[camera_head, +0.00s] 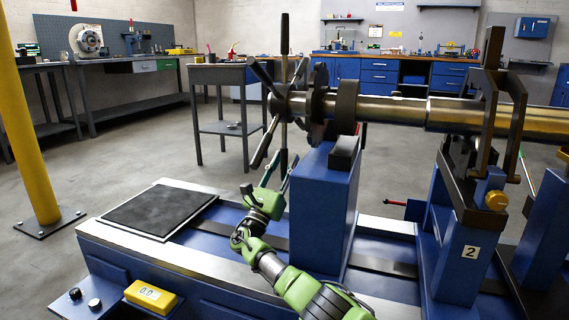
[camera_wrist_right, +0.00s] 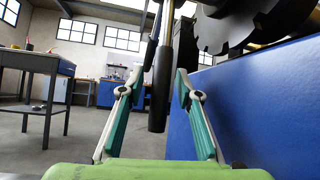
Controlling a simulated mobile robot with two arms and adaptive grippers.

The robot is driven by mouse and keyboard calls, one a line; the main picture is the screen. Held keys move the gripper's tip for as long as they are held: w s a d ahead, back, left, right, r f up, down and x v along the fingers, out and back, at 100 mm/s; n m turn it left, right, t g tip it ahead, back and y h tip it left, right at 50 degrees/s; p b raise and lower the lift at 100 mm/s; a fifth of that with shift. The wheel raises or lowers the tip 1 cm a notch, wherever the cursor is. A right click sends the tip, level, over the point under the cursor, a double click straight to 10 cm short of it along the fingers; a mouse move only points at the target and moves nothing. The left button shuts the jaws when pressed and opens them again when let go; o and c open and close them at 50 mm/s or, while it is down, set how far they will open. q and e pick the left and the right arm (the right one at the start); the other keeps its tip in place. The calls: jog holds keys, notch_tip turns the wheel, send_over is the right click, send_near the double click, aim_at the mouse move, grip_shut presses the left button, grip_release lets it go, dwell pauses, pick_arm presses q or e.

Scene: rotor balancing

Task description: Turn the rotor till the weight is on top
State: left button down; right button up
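The rotor's steel shaft (camera_head: 390,109) lies level across the stands. At its left end is a hub with several dark spokes (camera_head: 262,77), beside dark discs (camera_head: 346,107). I cannot pick out the weight for certain among these dark parts. My right gripper (camera_head: 279,170) is below the hub, left of the blue pedestal. In the right wrist view my right gripper (camera_wrist_right: 160,80) is open, with a dark spoke (camera_wrist_right: 158,105) between its fingers. A gap shows on both sides of the spoke. A toothed dark disc (camera_wrist_right: 232,25) is above right. My left gripper is not in view.
The blue pedestal (camera_head: 318,215) stands close right of my right gripper. A stand marked 2 (camera_head: 465,245) with a yellow knob (camera_head: 496,200) is at right. A black mat (camera_head: 160,211) lies left on the base. A yellow post (camera_head: 28,140) stands far left.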

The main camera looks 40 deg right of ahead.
jog(key=v, duration=1.2)
dwell(0.5)
